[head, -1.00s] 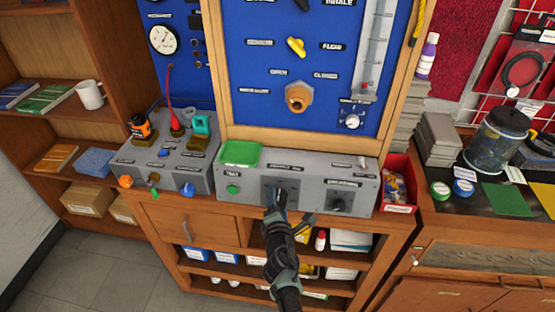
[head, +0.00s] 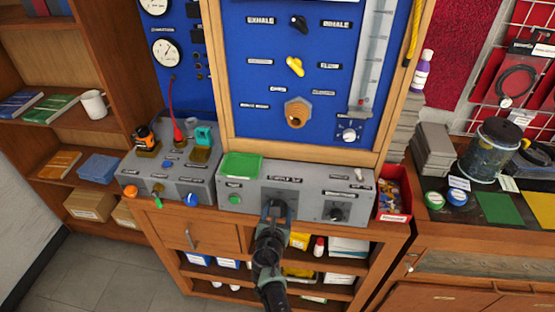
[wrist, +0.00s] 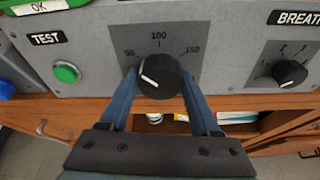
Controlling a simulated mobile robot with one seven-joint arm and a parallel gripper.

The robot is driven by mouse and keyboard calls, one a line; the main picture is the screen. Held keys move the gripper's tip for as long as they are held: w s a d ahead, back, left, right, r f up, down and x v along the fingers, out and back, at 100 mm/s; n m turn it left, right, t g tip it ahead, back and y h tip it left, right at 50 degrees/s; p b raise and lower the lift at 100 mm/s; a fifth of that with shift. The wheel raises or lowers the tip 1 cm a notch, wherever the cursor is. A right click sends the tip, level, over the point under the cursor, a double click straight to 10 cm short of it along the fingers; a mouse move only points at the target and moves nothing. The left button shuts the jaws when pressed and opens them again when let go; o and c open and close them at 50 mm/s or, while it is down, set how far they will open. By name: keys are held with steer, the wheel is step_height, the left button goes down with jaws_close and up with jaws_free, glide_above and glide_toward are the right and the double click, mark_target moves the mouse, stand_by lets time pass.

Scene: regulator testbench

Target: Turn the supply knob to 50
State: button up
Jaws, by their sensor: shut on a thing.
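The supply knob (wrist: 160,76) is a round black knob on a grey plate marked 50, 100 and 150 in the wrist view. Its white pointer line slants toward the upper left, roughly to the 50 side. My gripper (wrist: 160,92) has one blue-grey finger on each side of the knob and is shut on it. In the head view my gripper (head: 276,207) is at the middle of the grey front panel (head: 306,207) and hides most of the knob.
A green TEST button (wrist: 66,73) is left of the knob. The breathing knob (wrist: 290,73) is to the right on the same panel. A green tray (head: 241,165) sits on top of the panel, and a red bin (head: 394,215) stands to its right. Shelves lie below.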

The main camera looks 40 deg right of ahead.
steer(key=shift+n, duration=0.9)
steer(key=o, duration=1.4)
steer(key=p+v, duration=0.7)
steer(key=v, duration=0.6)
steer(key=shift+w+a, duration=0.15)
